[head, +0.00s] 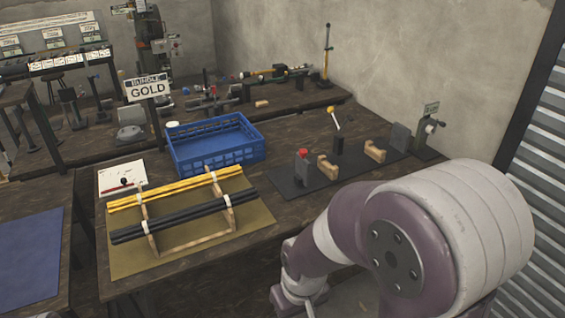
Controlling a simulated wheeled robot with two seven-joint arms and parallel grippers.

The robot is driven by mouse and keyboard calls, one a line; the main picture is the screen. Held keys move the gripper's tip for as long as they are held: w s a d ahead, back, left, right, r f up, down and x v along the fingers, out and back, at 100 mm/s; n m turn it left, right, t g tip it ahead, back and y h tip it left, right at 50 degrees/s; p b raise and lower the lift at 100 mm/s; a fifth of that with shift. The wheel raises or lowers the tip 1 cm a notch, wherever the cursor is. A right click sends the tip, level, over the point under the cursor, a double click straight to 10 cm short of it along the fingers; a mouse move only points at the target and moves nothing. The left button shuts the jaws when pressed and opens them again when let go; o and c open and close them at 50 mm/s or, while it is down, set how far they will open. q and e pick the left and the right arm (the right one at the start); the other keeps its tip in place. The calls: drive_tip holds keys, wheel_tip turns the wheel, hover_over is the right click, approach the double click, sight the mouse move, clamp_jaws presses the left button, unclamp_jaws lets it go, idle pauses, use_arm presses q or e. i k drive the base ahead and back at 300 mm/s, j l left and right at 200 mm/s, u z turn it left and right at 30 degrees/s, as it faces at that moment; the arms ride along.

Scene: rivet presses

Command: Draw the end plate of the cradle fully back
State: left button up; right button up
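The cradle sits on a dark base plate (345,180) on the bench, right of centre. It has two wooden saddle blocks, one near the middle (327,166) and one further right (375,151). A grey upright plate (301,168) with a red knob (302,153) stands at its left end. Another grey upright plate (398,138) stands at its right end, beside a crank unit (431,128) with a small green sign. I cannot tell which plate is the end plate. My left gripper is not in view.
A blue crate (213,150) stands left of the cradle. A wooden rack (185,240) holds yellow and black rods on an olive mat (135,262). A yellow-topped lever (336,125) rises behind the cradle. A "GOLD" sign (148,88) stands behind the crate.

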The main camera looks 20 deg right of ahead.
sight(301, 175)
drive_tip(key=i+l, duration=0.4)
drive_tip(key=i, duration=0.15)
drive_tip(key=i+l, duration=0.35)
drive_tip(key=i, duration=0.2)
